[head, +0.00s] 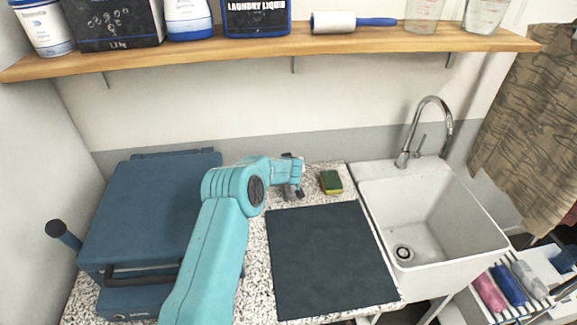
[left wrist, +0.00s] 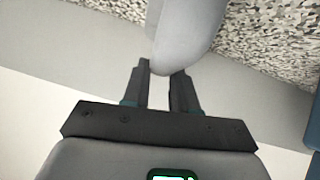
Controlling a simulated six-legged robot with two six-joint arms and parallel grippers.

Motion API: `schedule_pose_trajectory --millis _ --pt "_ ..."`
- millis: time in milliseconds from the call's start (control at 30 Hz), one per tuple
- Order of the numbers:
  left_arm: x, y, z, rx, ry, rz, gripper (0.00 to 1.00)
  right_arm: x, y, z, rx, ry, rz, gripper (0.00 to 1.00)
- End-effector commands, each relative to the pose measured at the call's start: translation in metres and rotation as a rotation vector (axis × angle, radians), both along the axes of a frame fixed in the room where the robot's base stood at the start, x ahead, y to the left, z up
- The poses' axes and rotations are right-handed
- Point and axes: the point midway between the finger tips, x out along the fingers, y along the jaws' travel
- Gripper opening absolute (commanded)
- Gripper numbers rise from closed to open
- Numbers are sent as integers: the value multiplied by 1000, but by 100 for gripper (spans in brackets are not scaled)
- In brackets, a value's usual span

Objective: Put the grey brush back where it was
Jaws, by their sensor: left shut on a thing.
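My left gripper (head: 291,172) is over the back of the speckled counter, between the blue machine and the sponge. In the left wrist view its two dark fingers (left wrist: 162,75) are shut on a smooth light grey thing, which I take to be the grey brush (left wrist: 187,32). Only a rounded grey part of it shows there, and the rest runs out of the top of the picture. In the head view a small grey part of the brush (head: 292,190) shows below the fingers. I cannot tell if it touches the counter. My right gripper is not in view.
A dark mat (head: 330,262) lies on the counter (head: 258,262). A green and yellow sponge (head: 331,182) lies behind it. The white sink (head: 432,215) is right, the blue machine (head: 150,215) left. A wooden shelf (head: 250,52) with bottles hangs above. A rack (head: 505,292) stands lower right.

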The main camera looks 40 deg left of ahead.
Motion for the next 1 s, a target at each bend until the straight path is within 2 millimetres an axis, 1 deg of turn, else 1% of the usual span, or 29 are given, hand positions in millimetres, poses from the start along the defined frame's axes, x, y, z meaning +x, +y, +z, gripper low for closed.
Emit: schedule_pose_trajectory --millis 67,100,167,433,500,600,767,1000 --pt "0 0 -3 0 1 1 0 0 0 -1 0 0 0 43" --pt "0 0 -3 0 1 1 34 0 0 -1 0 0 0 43" --pt "0 0 -3 0 1 1 53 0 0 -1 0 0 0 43" --pt "0 0 -2 0 1 1 53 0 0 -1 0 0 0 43" --pt "0 0 2 1 -1 0 53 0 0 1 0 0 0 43" --pt "-4 -4 5 1 1 -1 53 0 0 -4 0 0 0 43" --pt "-19 -18 19 2 0 -2 53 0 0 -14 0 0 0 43" --pt "-48 -48 54 2 -2 -2 53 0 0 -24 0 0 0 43"
